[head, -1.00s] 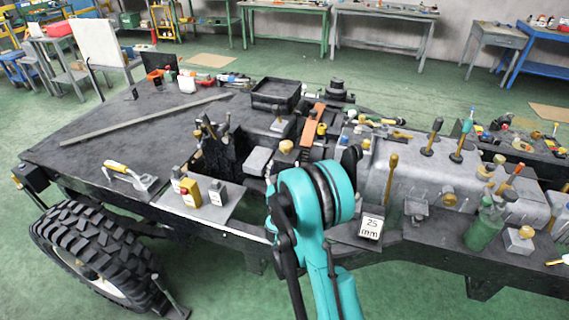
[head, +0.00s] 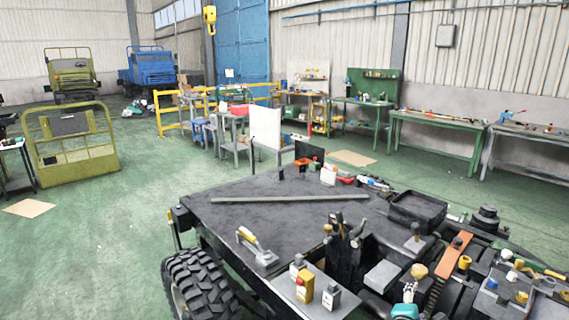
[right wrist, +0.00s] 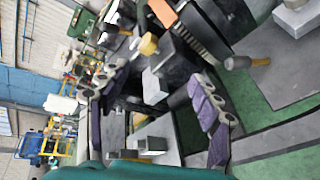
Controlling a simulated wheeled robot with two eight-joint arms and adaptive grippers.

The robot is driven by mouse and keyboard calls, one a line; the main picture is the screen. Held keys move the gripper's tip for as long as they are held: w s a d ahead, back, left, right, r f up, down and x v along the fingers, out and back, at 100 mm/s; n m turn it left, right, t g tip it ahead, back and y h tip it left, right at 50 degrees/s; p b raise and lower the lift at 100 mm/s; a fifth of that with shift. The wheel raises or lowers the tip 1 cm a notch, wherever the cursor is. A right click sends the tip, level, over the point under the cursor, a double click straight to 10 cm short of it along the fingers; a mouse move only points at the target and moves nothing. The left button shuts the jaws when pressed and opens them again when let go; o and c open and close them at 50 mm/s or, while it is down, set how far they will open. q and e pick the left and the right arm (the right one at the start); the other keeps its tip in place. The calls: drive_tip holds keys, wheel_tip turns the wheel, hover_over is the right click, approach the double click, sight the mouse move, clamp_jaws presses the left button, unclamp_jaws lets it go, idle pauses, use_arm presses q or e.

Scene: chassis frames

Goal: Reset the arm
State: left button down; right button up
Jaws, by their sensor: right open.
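My right gripper (head: 348,228) is dark and stands over the near side of the chassis frame (head: 270,190) in the head view. It is open, with two fingers apart and nothing seen held. The teal part of my right arm shows at the bottom edge. In the right wrist view the two fingers with purple pads (right wrist: 155,95) are spread. A grey block (right wrist: 155,84) and a yellow-topped part (right wrist: 148,44) show beyond and between them. The left gripper is not in view.
A long grey bar (head: 290,199) and a yellow-handled tool (head: 257,246) lie on the chassis. A yellow block (head: 304,288) stands near its front edge, with a black tray (head: 417,210) and an orange strip (head: 452,255) to the right.

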drive_tip(key=s+a+f+m+g+y, duration=0.1)
drive_tip(key=s+a+m+g+y, duration=0.1)
drive_tip(key=s+a+m+y, duration=0.2)
drive_tip(key=s+a+f+m+g+y, duration=0.2)
drive_tip(key=s+a+m+y, duration=0.2)
drive_tip(key=s+a+m, duration=0.7)
drive_tip(key=s+a, duration=0.2)
drive_tip(key=s, duration=0.4)
drive_tip(key=shift+a+f+m, duration=0.15)
drive_tip(key=shift+a+m, duration=0.05)
drive_tip(key=shift+m, duration=0.1)
